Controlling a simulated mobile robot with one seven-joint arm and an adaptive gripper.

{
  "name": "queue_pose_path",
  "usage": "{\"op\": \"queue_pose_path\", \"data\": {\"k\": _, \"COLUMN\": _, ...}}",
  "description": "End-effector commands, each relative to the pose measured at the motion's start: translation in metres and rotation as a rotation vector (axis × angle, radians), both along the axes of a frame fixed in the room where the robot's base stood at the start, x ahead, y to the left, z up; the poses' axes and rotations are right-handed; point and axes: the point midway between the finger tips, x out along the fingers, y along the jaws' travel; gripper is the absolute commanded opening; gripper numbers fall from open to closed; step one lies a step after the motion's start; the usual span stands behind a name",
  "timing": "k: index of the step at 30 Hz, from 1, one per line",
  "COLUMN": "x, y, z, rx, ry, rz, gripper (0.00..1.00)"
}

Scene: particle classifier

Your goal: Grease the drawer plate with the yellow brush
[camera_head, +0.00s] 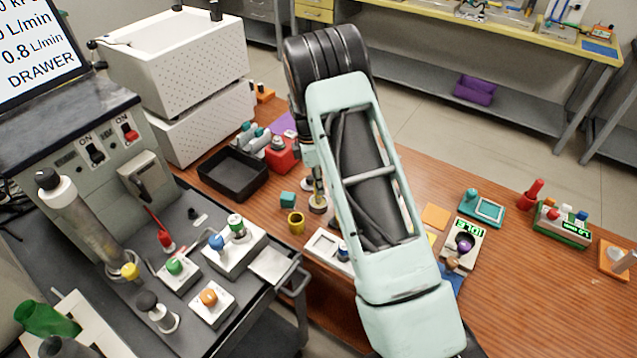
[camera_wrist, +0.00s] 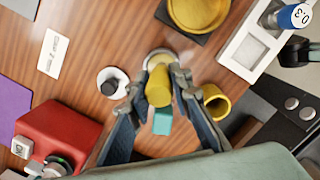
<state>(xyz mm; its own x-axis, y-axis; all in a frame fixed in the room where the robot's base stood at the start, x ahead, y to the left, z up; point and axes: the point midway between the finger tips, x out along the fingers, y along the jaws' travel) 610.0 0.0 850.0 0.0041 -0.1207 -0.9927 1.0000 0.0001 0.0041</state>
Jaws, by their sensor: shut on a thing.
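My gripper (camera_wrist: 162,72) is shut on the yellow brush (camera_wrist: 158,87), whose rounded yellow end shows between the fingers. A teal cube (camera_head: 288,200) and a yellow cup (camera_head: 296,223) stand close by on the table. A flat pale plate (camera_head: 272,266), which looks like the drawer plate, juts from the grey cart at left. The brush's bristles are hidden.
The grey cart (camera_head: 205,335) carries several button boxes and a tilted cylinder (camera_head: 85,225). A black tray (camera_head: 233,173) and a red box (camera_head: 283,153) stand behind the gripper. The right of the table holds small devices.

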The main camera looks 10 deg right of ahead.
Motion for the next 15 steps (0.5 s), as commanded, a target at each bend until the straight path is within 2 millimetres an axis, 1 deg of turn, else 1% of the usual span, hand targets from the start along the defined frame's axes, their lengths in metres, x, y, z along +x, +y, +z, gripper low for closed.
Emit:
{"op": "queue_pose_path", "data": {"k": 2, "x": -0.001, "y": 0.0, "z": 0.0, "rx": 0.0, "ry": 0.003, "rz": 0.0, "gripper": 0.0}}
{"op": "queue_pose_path", "data": {"k": 5, "x": -0.001, "y": 0.0, "z": 0.006, "rx": 0.001, "ry": 0.002, "rz": 0.0, "gripper": 0.0}}
{"op": "queue_pose_path", "data": {"k": 15, "x": 0.0, "y": -0.001, "z": 0.035, "rx": 0.0, "ry": 0.001, "rz": -0.001, "gripper": 0.0}}
